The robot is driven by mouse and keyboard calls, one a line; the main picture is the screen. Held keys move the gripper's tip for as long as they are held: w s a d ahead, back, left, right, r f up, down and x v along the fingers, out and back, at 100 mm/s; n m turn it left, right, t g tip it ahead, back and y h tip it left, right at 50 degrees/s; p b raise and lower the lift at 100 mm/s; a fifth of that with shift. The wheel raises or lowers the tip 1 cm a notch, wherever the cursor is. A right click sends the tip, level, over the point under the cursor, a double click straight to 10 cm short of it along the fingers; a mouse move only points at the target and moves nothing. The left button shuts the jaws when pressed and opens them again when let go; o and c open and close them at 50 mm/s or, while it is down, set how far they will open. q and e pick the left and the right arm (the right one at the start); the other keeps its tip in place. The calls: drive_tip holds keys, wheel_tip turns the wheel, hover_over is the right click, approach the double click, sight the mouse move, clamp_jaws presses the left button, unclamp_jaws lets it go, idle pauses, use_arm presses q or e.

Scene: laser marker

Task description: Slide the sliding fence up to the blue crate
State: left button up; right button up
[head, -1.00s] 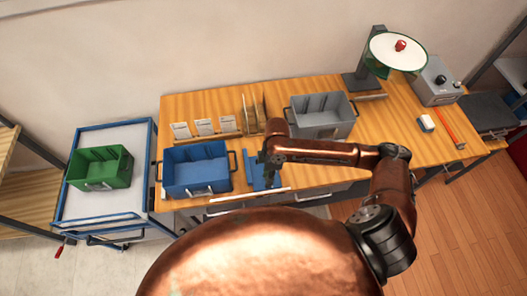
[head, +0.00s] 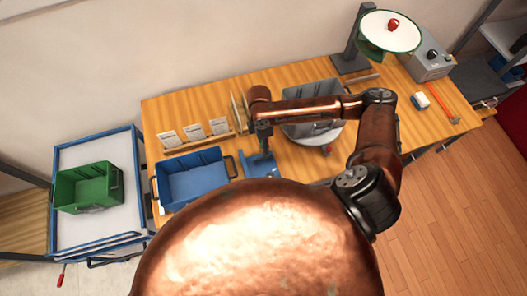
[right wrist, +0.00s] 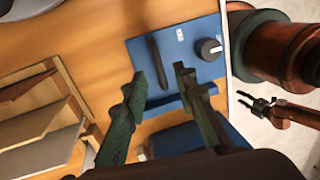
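The sliding fence (head: 258,167) is a low blue piece on the bench, just right of the blue crate (head: 192,181) in the head view. In the right wrist view the fence (right wrist: 198,38) shows a flat blue plate with a black bar handle and a round dark knob. The blue crate (right wrist: 190,138) is partly hidden behind my fingers there. My right gripper (head: 265,153) is over the fence; in the wrist view its fingers (right wrist: 159,72) are apart, with the handle appearing between and beyond their tips. My left gripper (right wrist: 250,102) shows small at the right, its fingers spread and empty.
A card rack (head: 197,136) stands behind the blue crate. A trolley with a green crate (head: 88,187) stands left of the bench.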

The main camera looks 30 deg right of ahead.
sight(261, 167)
drive_tip(key=f, duration=0.3)
drive_tip(key=shift+s+a+f, duration=0.15)
drive_tip(key=shift+a+f, duration=0.1)
drive_tip(key=shift+f, duration=0.35)
drive_tip(key=shift+s+f, duration=0.1)
drive_tip(key=shift+s, duration=0.05)
drive_tip(key=shift+c, duration=1.1)
use_arm(q)
drive_tip(key=shift+s+r, duration=0.1)
drive_tip(key=shift+s, duration=0.25)
use_arm(e)
clamp_jaws()
use_arm(q)
drive_tip(key=shift+w, duration=0.2)
